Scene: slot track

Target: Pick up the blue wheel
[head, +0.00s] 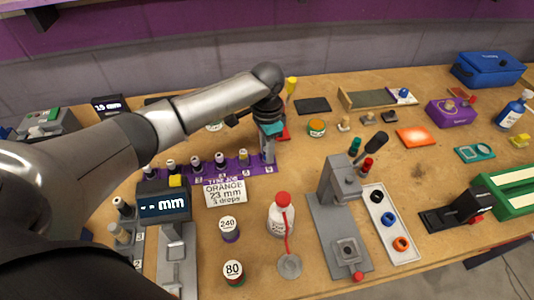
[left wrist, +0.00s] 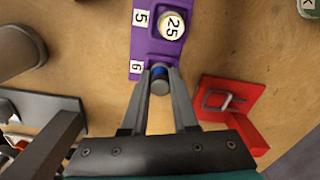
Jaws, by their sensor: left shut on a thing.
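My left gripper (head: 268,152) reaches down at the right end of the purple slot track (head: 240,163). In the left wrist view its fingers (left wrist: 160,78) are shut on a small blue cylinder (left wrist: 159,71) with a grey end, at the slot labelled 6 of the purple track (left wrist: 140,47). I cannot tell whether it is clear of the slot. The arm and fingers hide it in the head view. A blue ring (head: 389,219) lies in a white tray (head: 404,253) at the right. My right gripper is not in view.
A red block with a metal clamp (left wrist: 230,100) stands close to the right of the fingers. A cylinder marked 25 (left wrist: 172,25) sits in slot 5. A white sign (head: 225,192) stands before the track. A grey press (head: 342,180) stands right of centre.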

